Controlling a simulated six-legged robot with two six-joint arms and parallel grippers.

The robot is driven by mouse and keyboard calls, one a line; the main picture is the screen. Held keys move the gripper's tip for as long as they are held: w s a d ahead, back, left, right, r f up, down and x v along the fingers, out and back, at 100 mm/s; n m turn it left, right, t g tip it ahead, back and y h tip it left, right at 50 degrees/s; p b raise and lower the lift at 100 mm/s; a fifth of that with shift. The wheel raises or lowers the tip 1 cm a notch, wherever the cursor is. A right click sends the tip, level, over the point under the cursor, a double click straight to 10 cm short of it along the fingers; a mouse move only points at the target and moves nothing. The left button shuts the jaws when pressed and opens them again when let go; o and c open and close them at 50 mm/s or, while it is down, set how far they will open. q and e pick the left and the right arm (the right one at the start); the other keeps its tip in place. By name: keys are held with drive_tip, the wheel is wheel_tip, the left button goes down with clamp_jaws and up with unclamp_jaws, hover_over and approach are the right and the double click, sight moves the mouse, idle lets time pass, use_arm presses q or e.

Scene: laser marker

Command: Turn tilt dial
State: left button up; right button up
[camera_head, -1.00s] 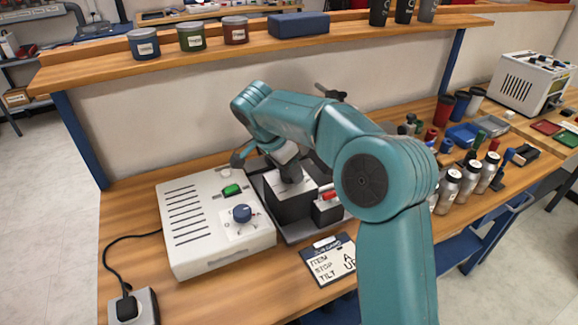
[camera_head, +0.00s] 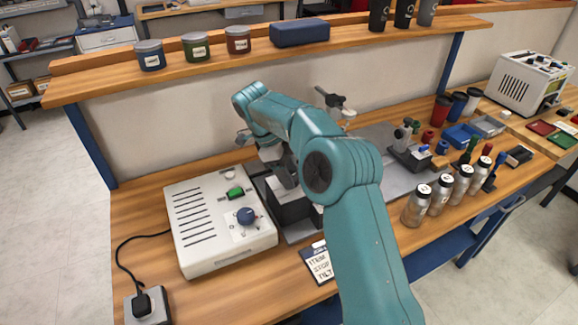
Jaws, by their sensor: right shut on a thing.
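I cannot tell whether this blue dial is the tilt dial. Next to the box is a dark block-like fixture (camera_head: 286,208), partly behind my right arm. My right gripper (camera_head: 284,178) points down at the back of this fixture, right of the blue dial and apart from it. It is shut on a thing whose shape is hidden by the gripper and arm. My left gripper is not in view.
A job card (camera_head: 318,265) lies in front of the fixture, partly covered by my arm. A shelf with jars (camera_head: 149,56) runs above the bench. A socket box (camera_head: 147,304) sits at the front left.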

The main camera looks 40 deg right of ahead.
drive_tip(key=shift+w+m+y+p, duration=0.1)
drive_tip(key=shift+m+y+p, duration=0.3)
drive_tip(key=shift+m, duration=0.3)
drive_tip(key=o, duration=1)
drive_tip(key=shift+r+p, duration=0.25)
drive_tip(key=shift+p, duration=0.2)
drive_tip(key=p+v, duration=1.5)
drive_tip(key=p, duration=0.1)
drive_tip(key=shift+w+a+r, duration=0.25)
drive_tip(key=shift+a, duration=0.1)
